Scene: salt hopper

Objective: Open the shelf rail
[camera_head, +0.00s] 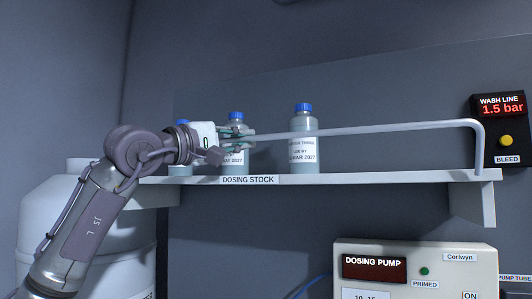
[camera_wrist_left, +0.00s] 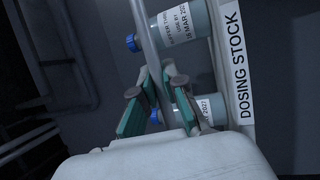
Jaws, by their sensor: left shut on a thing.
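The shelf rail (camera_head: 390,128) is a thin grey bar running across the front of the bottles on the shelf (camera_head: 380,179) marked DOSING STOCK. At its right end it bends down toward the shelf. My left gripper (camera_head: 248,138) is shut on the rail near its left part. In the left wrist view the rail (camera_wrist_left: 149,45) passes between the teal fingers (camera_wrist_left: 158,80). The rail's left end is hidden by my gripper and arm. My right gripper is not in view.
Blue-capped bottles stand behind the rail: one in the middle (camera_head: 304,150), one by my gripper (camera_head: 233,160), one partly hidden at left (camera_head: 180,169). The wash line box (camera_head: 505,140) is at the right. The dosing pump (camera_head: 430,259) is below. White drums (camera_head: 60,210) stand at left.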

